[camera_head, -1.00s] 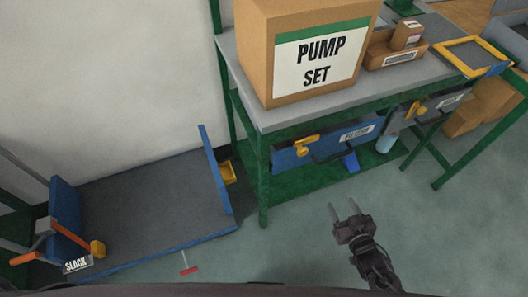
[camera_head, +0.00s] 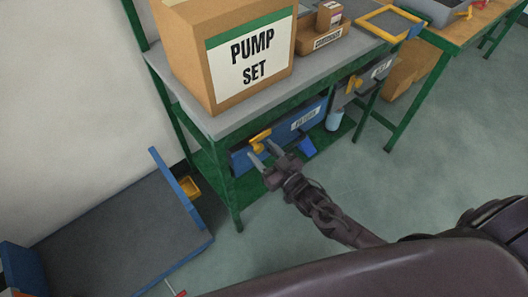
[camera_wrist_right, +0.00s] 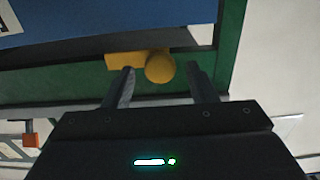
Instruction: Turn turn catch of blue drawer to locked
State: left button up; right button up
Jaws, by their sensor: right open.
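The blue drawer (camera_head: 282,137) hangs under the green-framed table. Its yellow turn catch (camera_head: 260,135) is at the drawer's left end. My right gripper (camera_head: 265,154) is open and empty, with its fingertips close to the catch. In the right wrist view, the yellow catch (camera_wrist_right: 159,68) shows a round knob and a short bar lying roughly sideways in that picture. The knob appears between the tips of the open right gripper (camera_wrist_right: 163,78); I cannot tell whether they touch. The blue drawer (camera_wrist_right: 60,22) fills the upper left there. My left gripper is not in view.
The PUMP SET box (camera_head: 235,60) stands on the table above. A grey drawer (camera_head: 362,82) with a yellow catch hangs to the right. A blue-edged platform (camera_head: 115,225) lies at lower left. The floor (camera_head: 400,180) right of my right arm is clear.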

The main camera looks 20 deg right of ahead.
grip_shut()
dwell(0.3)
jog(key=shift+m, duration=0.3)
jog(key=m+p, duration=0.1)
jog(key=m, duration=0.2)
jog(key=shift+p, duration=0.35)
jog(key=m+p, duration=0.2)
jog(key=m, duration=0.3)
jog(key=shift+d+m, duration=0.1)
jog(key=shift+m, duration=0.3)
jog(key=m+p, duration=0.1)
jog(key=m, duration=0.3)
jog(key=shift+m+p, duration=0.3)
jog(key=shift+p, duration=0.1)
jog(key=shift+f+m+p, duration=0.15)
jog(key=shift+m+p, duration=0.5)
jog(key=shift+m, duration=1.25)
